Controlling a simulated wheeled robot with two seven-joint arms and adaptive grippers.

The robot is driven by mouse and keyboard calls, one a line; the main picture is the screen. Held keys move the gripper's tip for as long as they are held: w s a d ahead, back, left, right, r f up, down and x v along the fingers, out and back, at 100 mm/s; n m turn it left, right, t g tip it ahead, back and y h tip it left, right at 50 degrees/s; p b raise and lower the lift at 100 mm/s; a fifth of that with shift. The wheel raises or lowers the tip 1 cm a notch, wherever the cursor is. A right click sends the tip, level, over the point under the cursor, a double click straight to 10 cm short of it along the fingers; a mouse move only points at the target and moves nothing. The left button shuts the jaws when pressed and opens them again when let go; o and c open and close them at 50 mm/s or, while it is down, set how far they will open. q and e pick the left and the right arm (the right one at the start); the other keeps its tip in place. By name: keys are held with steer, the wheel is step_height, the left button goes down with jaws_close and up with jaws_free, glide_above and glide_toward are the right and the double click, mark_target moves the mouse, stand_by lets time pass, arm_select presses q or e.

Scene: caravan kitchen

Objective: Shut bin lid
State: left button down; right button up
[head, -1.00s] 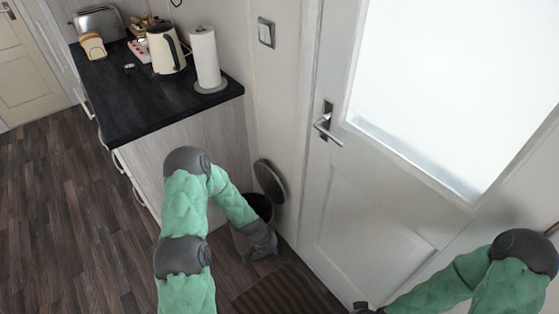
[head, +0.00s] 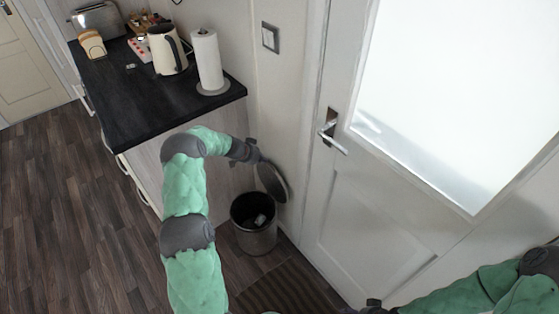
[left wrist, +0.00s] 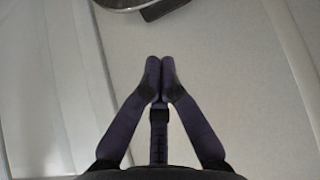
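The bin (head: 256,240) stands on the floor between the counter and the door, with something pale inside. Its round grey lid (head: 272,182) is open, standing upright at the back of the bin by the wall. My left gripper (head: 258,157) is just above the lid's top edge, by the wall. In the left wrist view its fingertips (left wrist: 160,68) meet with nothing between them, and part of the lid (left wrist: 135,12) shows at the top, apart from the fingers. My right gripper (head: 372,305) is at the bottom edge, only partly in view, too small to read.
The counter (head: 130,105) with kettle (head: 167,50) and paper towel roll (head: 207,62) is left of the bin. The white door (head: 345,200) with its handle is on the right. A striped mat (head: 285,290) lies in front.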

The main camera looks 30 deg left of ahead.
arm_select(q)
steer(key=b+x, duration=0.2)
steer(key=x, duration=0.8)
steer(key=shift+w+a+r, duration=0.1)
steer(key=shift+w, duration=0.05)
steer(key=shift+b, duration=0.3)
